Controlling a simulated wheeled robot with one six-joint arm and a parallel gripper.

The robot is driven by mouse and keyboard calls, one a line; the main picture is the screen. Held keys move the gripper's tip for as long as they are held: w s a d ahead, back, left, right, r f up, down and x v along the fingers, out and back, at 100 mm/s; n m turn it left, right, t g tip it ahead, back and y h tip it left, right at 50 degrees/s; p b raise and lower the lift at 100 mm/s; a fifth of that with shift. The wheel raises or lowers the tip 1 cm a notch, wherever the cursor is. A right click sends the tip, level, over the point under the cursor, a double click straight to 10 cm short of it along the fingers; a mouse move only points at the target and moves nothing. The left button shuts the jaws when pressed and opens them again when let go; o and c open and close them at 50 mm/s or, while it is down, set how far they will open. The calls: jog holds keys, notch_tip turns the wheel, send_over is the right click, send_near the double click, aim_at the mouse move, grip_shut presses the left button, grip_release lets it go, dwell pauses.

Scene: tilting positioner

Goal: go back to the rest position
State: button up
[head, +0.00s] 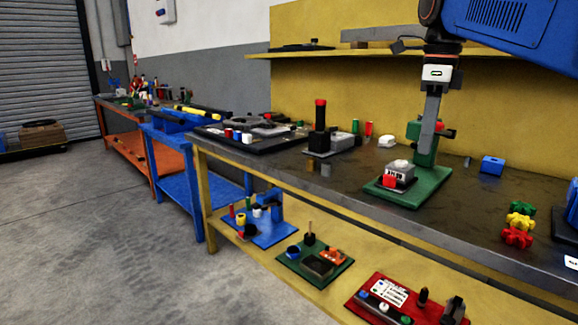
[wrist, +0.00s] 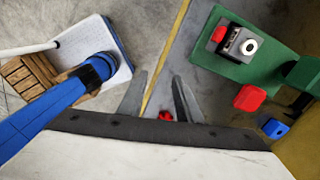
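My gripper (head: 427,143) hangs from the blue arm at the upper right of the head view, pointing down in front of the positioner's green column (head: 422,156). In the wrist view my gripper (wrist: 159,83) has its two grey fingers spread, with nothing between them. The positioner's green base (head: 408,196) stands on the workbench and shows in the wrist view (wrist: 270,66), right of the fingers and apart from them. A grey block (head: 399,170) with a red part (head: 389,182) sits on it; the block's round light opening (wrist: 248,46) shows from above.
The dark bench top (head: 340,170) holds a blue box (head: 492,165), red, yellow and green gear-like parts (head: 520,222), and a black post with a red top (head: 320,118). A lower shelf (head: 330,225) carries several coloured boards. Open grey floor (head: 80,230) lies left.

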jog(key=s+f+n+t, duration=0.1)
jog(key=s+f+n, duration=0.6)
jog(key=f, duration=0.4)
jog(key=s+f+n+t, duration=0.2)
jog(key=s+f+n, duration=0.5)
jog(key=f+n, duration=0.2)
jog(key=s+f+n+t, duration=0.1)
jog(key=s+f+n, duration=0.6)
jog(key=f, duration=0.6)
jog(key=shift+s+n, duration=0.15)
jog(key=shift+n, duration=0.55)
